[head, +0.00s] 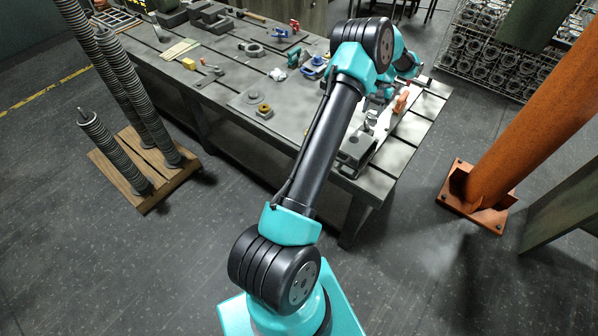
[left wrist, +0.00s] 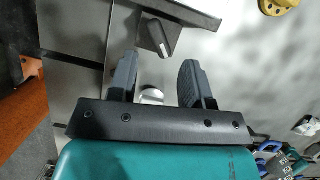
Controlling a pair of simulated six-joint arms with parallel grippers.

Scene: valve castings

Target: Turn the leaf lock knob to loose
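In the left wrist view, a grey bar-shaped knob (left wrist: 158,38) stands on a dark square base beyond my fingertips. I take it for the leaf lock knob; its setting marks cannot be read. My left gripper (left wrist: 158,78) is open, with its two dark fingers apart on either side of a small silvery round part (left wrist: 152,95). The fingers do not appear to touch that part. In the head view my left gripper (head: 377,103) is mostly hidden behind my arm, above the right end of the workbench (head: 225,68). My right gripper is not in view.
A yellow ring-shaped part (head: 264,110) lies on the bench plate, left of my arm. Blue clamp-like tools (head: 314,68) lie farther back. An orange part (head: 402,102) is close right of my gripper. An orange column (head: 530,110) stands on the floor at right.

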